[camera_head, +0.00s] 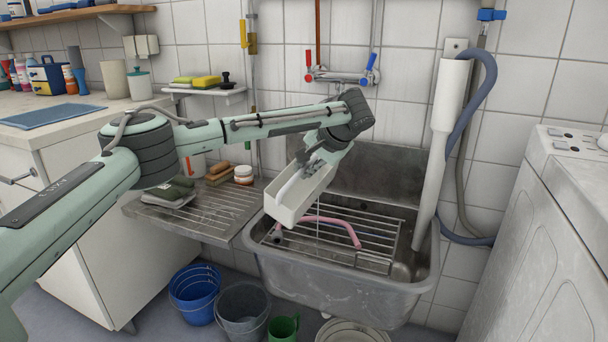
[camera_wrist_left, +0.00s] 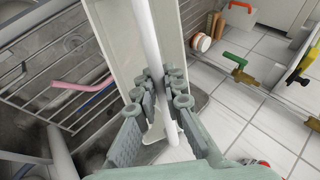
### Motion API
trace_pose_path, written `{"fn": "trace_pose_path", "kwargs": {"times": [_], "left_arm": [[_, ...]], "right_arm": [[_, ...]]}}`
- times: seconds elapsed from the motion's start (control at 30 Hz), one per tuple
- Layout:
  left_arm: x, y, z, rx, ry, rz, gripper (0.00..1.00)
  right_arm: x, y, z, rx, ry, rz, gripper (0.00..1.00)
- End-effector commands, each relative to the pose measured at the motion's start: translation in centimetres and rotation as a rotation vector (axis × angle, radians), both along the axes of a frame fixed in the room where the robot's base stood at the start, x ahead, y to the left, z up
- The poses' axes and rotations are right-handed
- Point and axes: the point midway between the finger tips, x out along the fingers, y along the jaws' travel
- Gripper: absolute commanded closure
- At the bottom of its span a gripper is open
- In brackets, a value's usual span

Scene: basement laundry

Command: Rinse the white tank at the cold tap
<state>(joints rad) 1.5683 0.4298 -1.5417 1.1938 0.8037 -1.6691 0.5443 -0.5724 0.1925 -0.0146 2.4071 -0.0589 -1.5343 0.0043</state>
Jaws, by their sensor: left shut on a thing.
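The white tank (camera_head: 304,196) is a long narrow box, held tilted above the sink (camera_head: 345,292) with its lower end toward the front left. My left gripper (camera_head: 314,158) is shut on it; in the left wrist view the fingers (camera_wrist_left: 158,98) close around a white bar that runs along the tank (camera_wrist_left: 112,35). The cold tap's blue handle (camera_head: 372,62) is on the wall mixer, right of the red handle (camera_head: 309,58). A thin vertical line, perhaps water, shows below the tank. The spout is hidden behind my arm. My right gripper is out of view.
A wire rack (camera_head: 345,245) with a pink hose (camera_head: 340,222) lies over the sink. A white pipe (camera_head: 438,150) stands in its right side. The drainboard (camera_head: 215,215) holds cloths and brushes. A washing machine (camera_head: 540,240) stands right; buckets (camera_head: 195,290) stand below.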

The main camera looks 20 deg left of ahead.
Motion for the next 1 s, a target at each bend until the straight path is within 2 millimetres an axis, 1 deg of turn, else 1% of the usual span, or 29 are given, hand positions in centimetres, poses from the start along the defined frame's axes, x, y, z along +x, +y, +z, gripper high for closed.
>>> {"fn": "trace_pose_path", "kwargs": {"times": [0.17, 1.0], "left_arm": [[-0.9, 0.0, 0.2, 0.0, 0.0, -0.001, 1.0], [-7.5, -0.7, 0.2, 0.001, -0.001, 0.0, 1.0]], "right_arm": [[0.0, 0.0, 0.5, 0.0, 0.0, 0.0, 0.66], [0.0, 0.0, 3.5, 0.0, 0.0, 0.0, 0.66]]}}
